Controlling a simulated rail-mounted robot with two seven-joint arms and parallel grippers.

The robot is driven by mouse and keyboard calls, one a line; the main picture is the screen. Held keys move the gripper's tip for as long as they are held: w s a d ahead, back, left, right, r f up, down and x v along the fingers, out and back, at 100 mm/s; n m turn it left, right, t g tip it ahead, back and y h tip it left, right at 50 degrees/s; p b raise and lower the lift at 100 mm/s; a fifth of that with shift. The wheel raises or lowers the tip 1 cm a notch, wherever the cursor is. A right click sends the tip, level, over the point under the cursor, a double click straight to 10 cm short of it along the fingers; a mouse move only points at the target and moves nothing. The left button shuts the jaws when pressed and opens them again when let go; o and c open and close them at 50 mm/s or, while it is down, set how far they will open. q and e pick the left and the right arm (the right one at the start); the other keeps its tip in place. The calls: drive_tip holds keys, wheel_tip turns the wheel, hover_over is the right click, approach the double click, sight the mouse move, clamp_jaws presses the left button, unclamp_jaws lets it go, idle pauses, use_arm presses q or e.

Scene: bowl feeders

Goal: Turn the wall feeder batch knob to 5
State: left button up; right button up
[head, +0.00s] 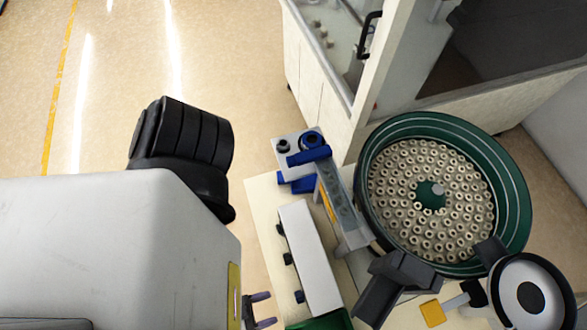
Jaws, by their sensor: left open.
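A small panel (289,153) near the middle carries a plain black knob (283,146) and a dark round dial (311,139) with a blue rim. I cannot read any marks or setting on them, and I cannot tell which is the batch knob. My left gripper (262,310) shows only its two dark fingertips at the bottom edge, apart and empty. It is well below the panel in the picture and touches neither knob. My right gripper is not seen.
A green bowl (515,190) full of small pale rings stands on the right. A long white box (309,255) with dark knobs on its left side lies below the panel. A pale cabinet (325,100) stands behind. Open floor (240,60) is at upper left.

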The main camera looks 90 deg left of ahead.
use_arm(q)
drive_tip(key=v, duration=0.6)
drive_tip(key=shift+s, duration=0.2)
drive_tip(key=shift+d, duration=0.1)
